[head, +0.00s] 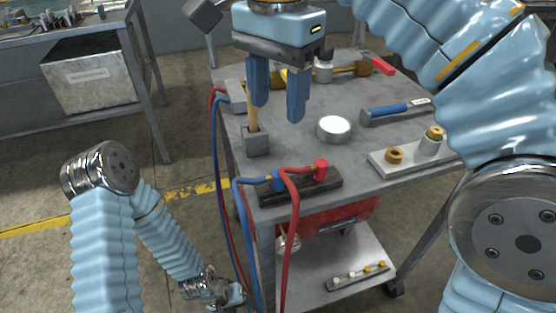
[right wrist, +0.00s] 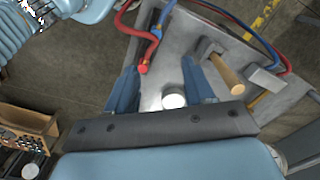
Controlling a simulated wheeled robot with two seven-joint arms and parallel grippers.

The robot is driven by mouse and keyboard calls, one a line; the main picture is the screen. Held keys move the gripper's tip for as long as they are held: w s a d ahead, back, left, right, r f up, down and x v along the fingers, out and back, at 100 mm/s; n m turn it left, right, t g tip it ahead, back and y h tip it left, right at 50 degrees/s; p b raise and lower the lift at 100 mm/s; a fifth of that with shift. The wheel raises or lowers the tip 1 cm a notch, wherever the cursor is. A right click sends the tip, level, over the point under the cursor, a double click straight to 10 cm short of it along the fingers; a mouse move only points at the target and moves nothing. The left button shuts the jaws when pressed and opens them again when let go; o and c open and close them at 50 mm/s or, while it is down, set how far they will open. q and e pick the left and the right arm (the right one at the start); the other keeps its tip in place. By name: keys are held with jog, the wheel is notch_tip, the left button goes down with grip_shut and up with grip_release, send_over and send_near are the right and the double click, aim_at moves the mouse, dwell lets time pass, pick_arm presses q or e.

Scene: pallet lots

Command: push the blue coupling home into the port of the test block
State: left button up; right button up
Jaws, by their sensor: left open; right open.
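The blue coupling (head: 278,181), on the end of a blue hose, is at the left part of the dark test block (head: 327,187) near the table's front edge. I cannot tell how deep it sits in its port. A red coupling (head: 321,170) stands at the right part of the block. My right gripper (head: 277,112) is open and empty, pointing down above the table behind the block. In the right wrist view the block (right wrist: 147,47) and blue coupling (right wrist: 155,33) lie beyond its fingers. My left gripper (head: 236,294) is low beside the cart, open, away from the block.
A mallet (head: 256,142) stands head down near my right fingers.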

jog(key=b, duration=0.2)
send_over(278, 173)
jog(key=f, duration=0.8)
jog(key=shift+w+f, duration=0.3)
jog(key=shift+w, duration=0.1)
jog(key=f, duration=0.1)
jog(key=f+b, duration=0.1)
jog(key=f, duration=0.2)
jog(key=shift+s+f, duration=0.2)
jog(key=shift+s, duration=0.15)
jog(key=shift+f, duration=0.45)
jog(key=shift+c, duration=0.5)
grip_shut()
